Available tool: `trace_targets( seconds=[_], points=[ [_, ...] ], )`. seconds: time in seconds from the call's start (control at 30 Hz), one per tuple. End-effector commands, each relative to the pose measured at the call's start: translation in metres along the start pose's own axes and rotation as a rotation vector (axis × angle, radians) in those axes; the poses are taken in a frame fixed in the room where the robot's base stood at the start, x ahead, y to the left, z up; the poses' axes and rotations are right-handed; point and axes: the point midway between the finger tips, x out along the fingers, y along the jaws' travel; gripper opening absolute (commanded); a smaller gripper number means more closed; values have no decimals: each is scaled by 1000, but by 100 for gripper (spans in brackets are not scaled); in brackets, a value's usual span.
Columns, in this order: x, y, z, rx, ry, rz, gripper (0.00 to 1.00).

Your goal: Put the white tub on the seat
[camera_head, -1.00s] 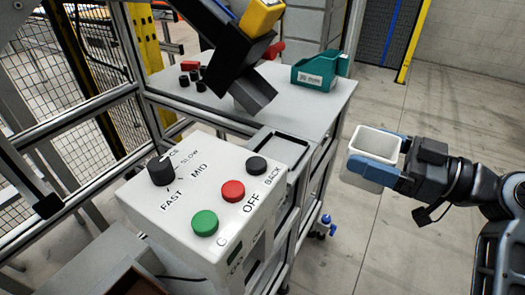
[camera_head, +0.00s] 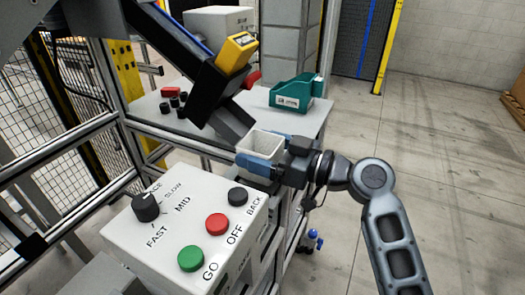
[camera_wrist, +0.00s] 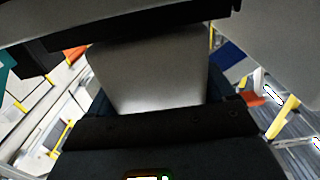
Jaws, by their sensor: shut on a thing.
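The white tub (camera_head: 262,144) is upright in the blue fingers of my gripper (camera_head: 254,152), which is shut on it. In the head view it is above the near right part of the grey bench, just behind the button box. The tub also shows as a pale wall (camera_wrist: 155,75) filling the middle of the wrist view. The seat, a shallow dark-rimmed recess at the bench's near end in the earlier head view, is now mostly hidden behind my gripper and the tub. I cannot tell whether the tub touches it.
The white button box (camera_head: 175,235) stands close in front, left of my gripper. A dark sloping chute (camera_head: 205,90) with a yellow unit (camera_head: 236,52) hangs just behind and left of the tub. A teal bin (camera_head: 290,95) stands on the bench (camera_head: 165,125). Open floor lies to the right.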

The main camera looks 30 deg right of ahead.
Motion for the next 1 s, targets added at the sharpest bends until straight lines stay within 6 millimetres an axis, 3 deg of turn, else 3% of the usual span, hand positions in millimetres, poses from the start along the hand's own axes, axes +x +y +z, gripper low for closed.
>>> trace_targets(
  seconds=[0.1,0.53,0.57,0.6,0.73,1.0],
  points=[
    [-3,1,12,5,-3,5,52],
    [-3,1,18,3,-2,4,52],
    [-3,1,16,3,-2,4,85],
    [-3,1,16,3,-2,4,88],
    [-3,1,16,3,-2,4,100],
    [-3,1,14,4,-2,4,100]
  ],
)
